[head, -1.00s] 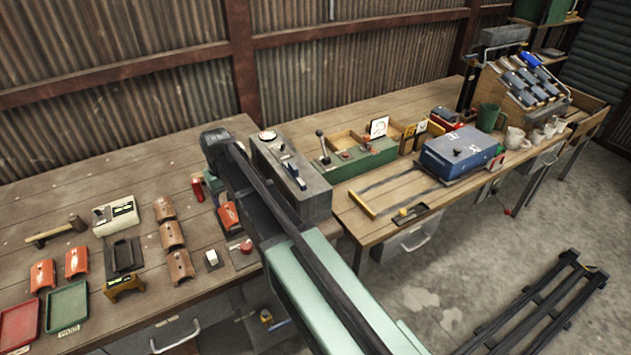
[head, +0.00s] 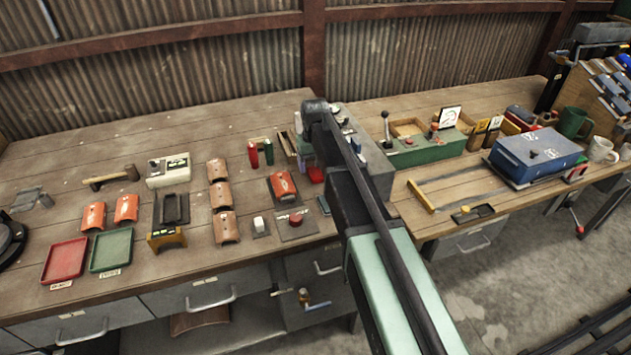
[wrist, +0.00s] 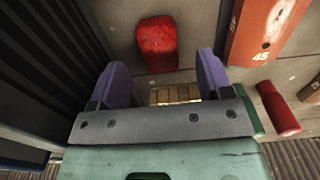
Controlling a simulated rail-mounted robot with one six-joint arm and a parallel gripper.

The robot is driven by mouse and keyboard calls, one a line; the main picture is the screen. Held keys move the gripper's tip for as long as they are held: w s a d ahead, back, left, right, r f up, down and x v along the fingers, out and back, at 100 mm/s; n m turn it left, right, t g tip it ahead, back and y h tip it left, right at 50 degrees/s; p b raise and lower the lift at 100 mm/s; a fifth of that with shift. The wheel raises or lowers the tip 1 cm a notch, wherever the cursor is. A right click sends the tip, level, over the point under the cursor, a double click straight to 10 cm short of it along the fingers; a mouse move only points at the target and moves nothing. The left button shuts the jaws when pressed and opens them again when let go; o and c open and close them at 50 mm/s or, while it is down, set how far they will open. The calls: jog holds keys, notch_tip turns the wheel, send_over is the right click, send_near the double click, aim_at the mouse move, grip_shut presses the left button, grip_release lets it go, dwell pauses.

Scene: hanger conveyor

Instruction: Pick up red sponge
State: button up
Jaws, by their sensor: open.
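The red sponge (head: 316,174) lies on the wooden bench, just left of my arm in the head view. In the wrist view the red sponge (wrist: 157,43) is a rounded red block at upper centre, beyond the fingertips. My gripper (wrist: 161,72) has its two purple fingers spread apart, with nothing between them. The sponge lines up roughly with the gap and looks apart from both fingers. In the head view the gripper is mostly hidden behind my arm, with only a bit of purple showing.
An orange piece marked 45 (wrist: 267,30) lies right of the sponge in the wrist view, with a red cylinder (wrist: 278,110) nearby. A grey control box (head: 372,165) stands close right of the sponge. A red button plate (head: 296,222) sits nearer the bench edge.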

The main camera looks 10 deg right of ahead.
aim_at(315, 171)
notch_tip(315, 171, down, 4)
jog(key=shift+s+b, duration=0.1)
jog(key=shift+b, duration=1.1)
jog(key=shift+r, duration=0.25)
jog(key=shift+c, duration=0.4)
jog(key=c, duration=0.9)
jog(key=shift+p, duration=0.3)
notch_tip(315, 171, up, 20)
jog(key=p, duration=2)
